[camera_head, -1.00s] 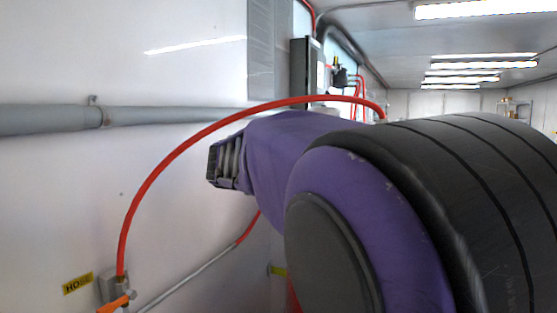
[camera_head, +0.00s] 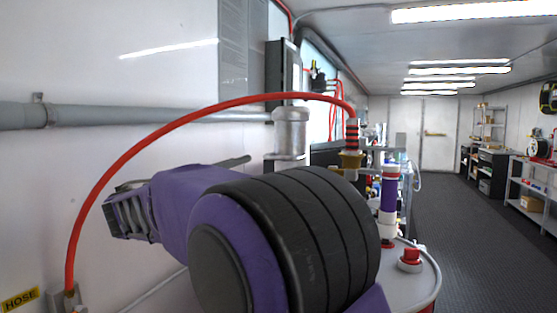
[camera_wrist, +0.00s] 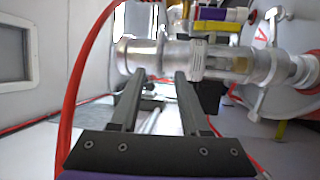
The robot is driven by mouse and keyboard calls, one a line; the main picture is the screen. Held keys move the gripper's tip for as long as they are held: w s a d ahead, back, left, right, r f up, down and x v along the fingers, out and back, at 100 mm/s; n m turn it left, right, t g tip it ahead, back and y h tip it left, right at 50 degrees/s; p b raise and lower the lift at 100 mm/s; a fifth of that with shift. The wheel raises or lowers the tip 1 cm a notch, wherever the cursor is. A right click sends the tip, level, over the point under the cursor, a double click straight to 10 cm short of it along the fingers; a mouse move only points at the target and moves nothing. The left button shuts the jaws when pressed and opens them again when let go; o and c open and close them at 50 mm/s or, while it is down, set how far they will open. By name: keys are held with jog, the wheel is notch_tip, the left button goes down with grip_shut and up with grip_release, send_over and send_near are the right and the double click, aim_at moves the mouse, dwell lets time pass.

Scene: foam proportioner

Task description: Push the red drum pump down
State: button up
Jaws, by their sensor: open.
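The drum pump (camera_head: 291,135) stands upright as a silver cylinder with a wider cap, behind my arm in the head view. Its lower part is hidden by my arm. In the wrist view the pump (camera_wrist: 190,57) lies sideways across the upper picture, its silver cap at the left end. My gripper (camera_wrist: 161,76) is open, with two dark fingers pointing at the pump's silver body. The fingertips overlap its lower edge in the picture; I cannot tell whether they touch. Nothing is seen held between them. The gripper is not clearly visible in the head view.
A red hose (camera_head: 170,143) arches from the wall fitting to a ringed connector (camera_head: 352,135) beside the pump. The drum top (camera_head: 425,285) carries a red cap (camera_head: 411,257) and a purple-and-white upright part (camera_head: 388,195). The aisle floor (camera_head: 450,215) at right is open.

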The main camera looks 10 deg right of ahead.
aim_at(277, 159)
jog(key=x, duration=1.1)
jog(key=shift+w+d+r, duration=0.1)
jog(key=shift+w+d, duration=0.1)
jog(key=shift+d, duration=0.05)
grip_shut()
dwell(0.8)
